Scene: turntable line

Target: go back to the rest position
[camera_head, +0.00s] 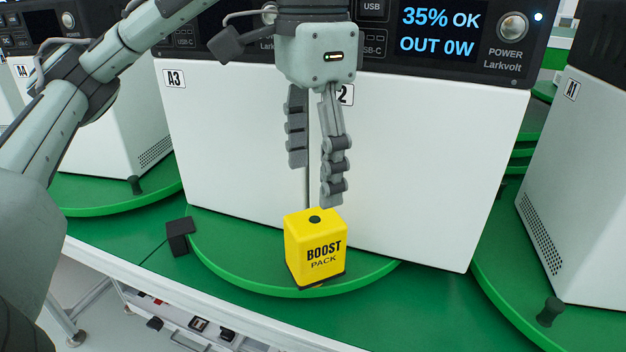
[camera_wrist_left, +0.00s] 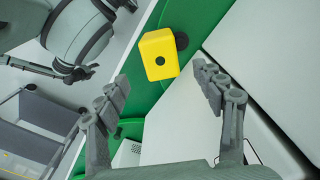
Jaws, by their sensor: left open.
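My left gripper (camera_head: 318,150) hangs fingers down in front of the white power unit labelled 2 (camera_head: 420,170). It is open and empty, its two fingers apart. Just below the fingertips, a yellow boost pack (camera_head: 315,248) stands upright near the front rim of the green turntable (camera_head: 240,270). In the left wrist view the yellow pack (camera_wrist_left: 158,54) lies beyond the gap between the open fingers (camera_wrist_left: 165,92), apart from both.
A small black block (camera_head: 179,236) sits at the turntable's left edge. The screen (camera_head: 438,30) reads 35% OK, OUT 0W.

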